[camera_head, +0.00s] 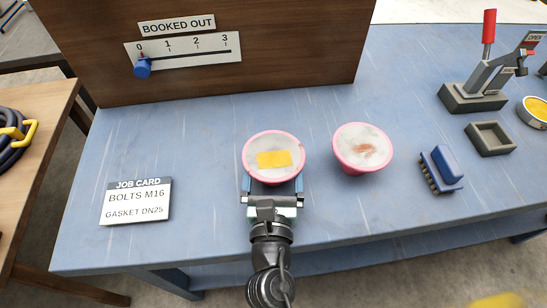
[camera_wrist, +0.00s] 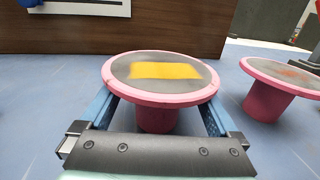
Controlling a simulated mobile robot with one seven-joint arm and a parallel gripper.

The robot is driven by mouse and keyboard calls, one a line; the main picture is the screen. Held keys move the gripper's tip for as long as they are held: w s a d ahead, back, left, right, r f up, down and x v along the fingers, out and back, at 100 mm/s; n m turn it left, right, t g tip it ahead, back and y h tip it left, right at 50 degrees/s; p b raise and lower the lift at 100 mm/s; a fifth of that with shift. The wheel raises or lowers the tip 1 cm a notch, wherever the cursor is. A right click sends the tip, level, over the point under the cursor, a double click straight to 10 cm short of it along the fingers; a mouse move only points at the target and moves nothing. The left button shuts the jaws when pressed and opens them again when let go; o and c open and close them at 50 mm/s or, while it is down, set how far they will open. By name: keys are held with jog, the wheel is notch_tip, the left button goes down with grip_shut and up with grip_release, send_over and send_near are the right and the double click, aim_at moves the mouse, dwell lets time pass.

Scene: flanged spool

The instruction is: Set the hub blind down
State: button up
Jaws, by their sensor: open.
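A pink flanged piece (camera_head: 273,176) with a grey top and a yellow patch is upright at the bench's middle. In the wrist view its wide flange (camera_wrist: 160,98) sits over a narrower hub. My gripper (camera_head: 272,188) is open, with one blue finger on each side of this hub, below the flange. Gaps show between fingers and hub in the wrist view. The foot of the hub is hidden behind my gripper. A similar pink piece (camera_head: 361,172) with a reddish-brown smear stands to the right, clear of my gripper. No label shows which is the hub blind.
A blue bench (camera_head: 210,240) carries a job card (camera_head: 137,202) at left. A wooden panel (camera_head: 290,50) with a "BOOKED OUT" slider stands behind. At right are a blue brush (camera_head: 442,168), a grey tray (camera_head: 489,138) and a lever clamp (camera_head: 480,85). Bench between card and gripper is clear.

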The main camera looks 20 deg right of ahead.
jog(key=shift+r, duration=0.15)
jog(key=b+v, duration=0.4)
jog(key=v, duration=0.7)
jog(key=shift+s+a+b, duration=0.25)
jog(key=shift+s+b, duration=0.1)
jog(key=shift+s, duration=0.1)
